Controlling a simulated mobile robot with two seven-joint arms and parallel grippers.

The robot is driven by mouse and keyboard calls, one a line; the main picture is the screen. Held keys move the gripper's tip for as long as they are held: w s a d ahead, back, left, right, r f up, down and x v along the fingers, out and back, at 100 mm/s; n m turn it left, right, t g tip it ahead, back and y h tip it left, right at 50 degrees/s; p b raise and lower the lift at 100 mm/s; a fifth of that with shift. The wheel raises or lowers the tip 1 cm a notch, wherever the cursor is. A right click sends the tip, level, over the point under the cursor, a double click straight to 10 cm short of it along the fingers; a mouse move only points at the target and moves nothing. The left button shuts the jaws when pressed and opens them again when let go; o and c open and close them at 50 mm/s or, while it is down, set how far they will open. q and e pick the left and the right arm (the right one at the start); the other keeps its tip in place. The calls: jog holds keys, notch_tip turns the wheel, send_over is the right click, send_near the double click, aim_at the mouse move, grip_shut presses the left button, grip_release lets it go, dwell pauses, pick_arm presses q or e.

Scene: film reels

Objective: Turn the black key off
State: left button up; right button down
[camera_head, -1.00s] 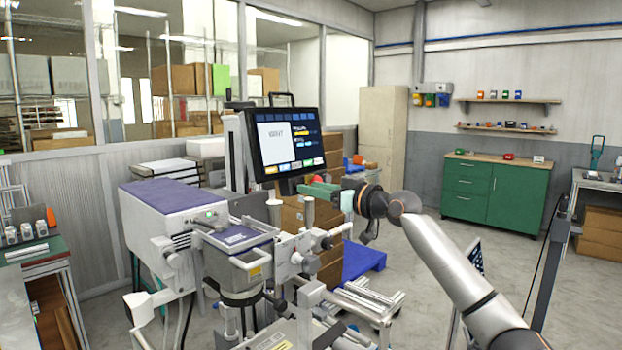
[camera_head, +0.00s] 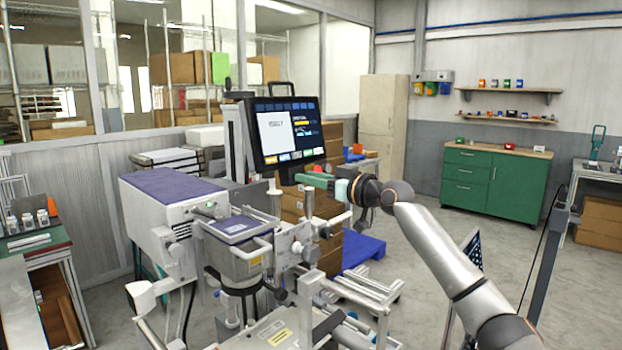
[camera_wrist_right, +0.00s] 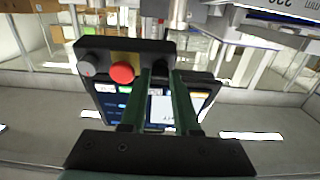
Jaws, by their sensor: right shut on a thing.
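My right gripper (camera_head: 304,180), with green fingers, reaches in from the right to just below the monitor (camera_head: 287,133) on the machine. In the right wrist view, the gripper (camera_wrist_right: 160,72) has its two fingers closed on a small dark piece, the black key (camera_wrist_right: 160,67), at the edge of a dark control panel (camera_wrist_right: 108,50). The fingers hide most of the key, so its turn angle cannot be told. A red button (camera_wrist_right: 122,72) and a grey knob (camera_wrist_right: 87,68) sit to the left of the fingers. My left gripper is not in view.
The machine's white housing (camera_head: 150,215) with a purple top stands left of the gripper. Metal posts and handles rise close below my right arm. A green cabinet (camera_head: 495,182) and open grey floor lie to the right. A blue pallet (camera_head: 362,247) is behind the machine.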

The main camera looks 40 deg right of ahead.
jog(key=shift+n, duration=0.3)
jog(key=n+g+y, duration=0.1)
jog(key=n, duration=0.5)
jog(key=n+g+y, duration=0.1)
jog(key=n, duration=0.5)
jog(key=n+y, duration=0.1)
jog(key=n, duration=0.6)
jog(key=shift+w+d+r+g, duration=0.1)
jog(key=shift+d+r+g, duration=0.15)
jog(key=shift+r+g, duration=0.15)
jog(key=shift+f+n, duration=0.1)
jog(key=shift+n, duration=0.2)
jog(key=c, duration=0.9)
grip_release()
